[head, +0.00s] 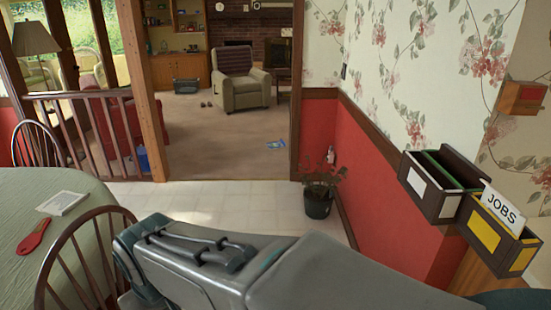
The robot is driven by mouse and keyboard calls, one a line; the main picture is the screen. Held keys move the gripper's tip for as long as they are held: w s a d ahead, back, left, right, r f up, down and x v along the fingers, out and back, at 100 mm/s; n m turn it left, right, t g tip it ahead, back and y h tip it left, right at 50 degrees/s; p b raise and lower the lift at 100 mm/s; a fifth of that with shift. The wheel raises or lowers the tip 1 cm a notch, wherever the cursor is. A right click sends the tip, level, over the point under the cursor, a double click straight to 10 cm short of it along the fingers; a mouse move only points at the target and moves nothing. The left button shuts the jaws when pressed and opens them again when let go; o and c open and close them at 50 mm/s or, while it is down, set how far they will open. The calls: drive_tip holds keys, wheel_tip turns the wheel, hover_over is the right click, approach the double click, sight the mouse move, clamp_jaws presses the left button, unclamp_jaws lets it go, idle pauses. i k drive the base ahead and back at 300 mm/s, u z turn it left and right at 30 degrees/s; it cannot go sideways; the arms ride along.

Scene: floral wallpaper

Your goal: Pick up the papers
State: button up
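A white sheet lettered "JOBS" (499,205) stands in a yellow-fronted box (485,236) at the right, leaning a little and rising above its rim. Next to it is a dark box (432,190) with a white label and green edges inside. A flat white item (61,203), perhaps a pad or booklet, lies on the green-covered table at the left. A blue and white flat item (277,144) lies on the carpet in the far room. I cannot tell whether it is paper. My grey arm crosses the bottom of the head view, but my gripper is not visible.
A red-handled item (33,237) lies on the table (95,190). A wooden chair (80,262) stands close at the lower left. A potted plant (318,201) stands by the red wall. Pale tiled floor (215,194) is clear toward the carpeted room with an armchair (240,86).

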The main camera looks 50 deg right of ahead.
sight(64, 201)
drive_tip(key=z, duration=0.9)
drive_tip(key=i, duration=1.2)
drive_tip(key=z, duration=0.65)
